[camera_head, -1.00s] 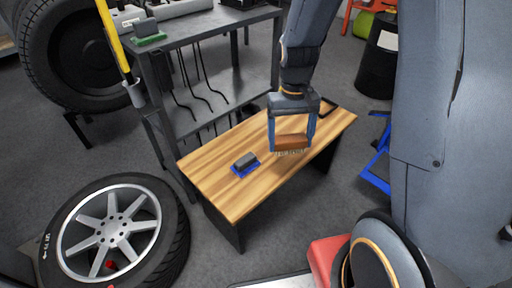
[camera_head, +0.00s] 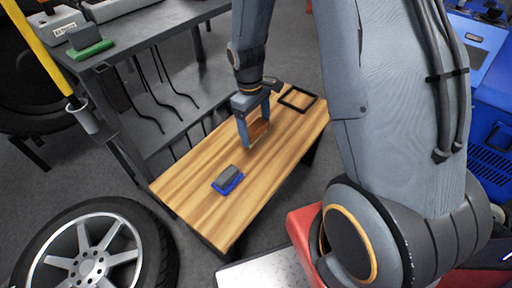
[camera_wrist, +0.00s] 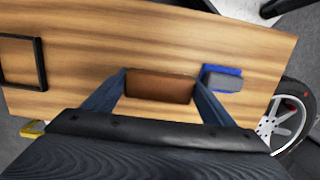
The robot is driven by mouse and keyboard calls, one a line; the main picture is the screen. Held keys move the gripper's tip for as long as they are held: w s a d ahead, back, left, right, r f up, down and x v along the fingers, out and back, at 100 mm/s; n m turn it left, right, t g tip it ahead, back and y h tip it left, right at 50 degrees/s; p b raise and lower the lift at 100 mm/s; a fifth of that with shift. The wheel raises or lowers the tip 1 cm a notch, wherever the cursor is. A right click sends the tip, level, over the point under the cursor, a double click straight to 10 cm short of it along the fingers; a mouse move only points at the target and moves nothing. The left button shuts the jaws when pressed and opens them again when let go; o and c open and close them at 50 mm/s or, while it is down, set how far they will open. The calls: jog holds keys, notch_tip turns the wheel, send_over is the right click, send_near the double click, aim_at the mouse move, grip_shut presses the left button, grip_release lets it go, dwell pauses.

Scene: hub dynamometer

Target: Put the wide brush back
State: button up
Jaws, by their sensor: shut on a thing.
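My gripper (camera_head: 257,133) is shut on the wide brush (camera_head: 259,130), a brown wooden block held above the wooden bench top (camera_head: 185,180). In the wrist view the brush (camera_wrist: 160,87) sits between my two fingers, its top face toward the camera; its bristles are hidden there. A black square frame (camera_head: 298,98) lies flat and empty on the bench beyond my gripper; it also shows at the left of the wrist view (camera_wrist: 40,62). I cannot tell how far the brush is above the wood.
A grey block on a blue base (camera_head: 228,180) lies on the bench nearer the camera. A similar block on green (camera_head: 85,42) sits on the grey metal shelf (camera_head: 150,45). A wheel (camera_head: 95,255) stands at lower left. The bench between is clear.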

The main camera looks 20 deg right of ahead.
jog(key=shift+f+b, duration=0.7)
jog(key=shift+f, duration=3.15)
jog(key=shift+f, duration=0.15)
jog(key=o, duration=1)
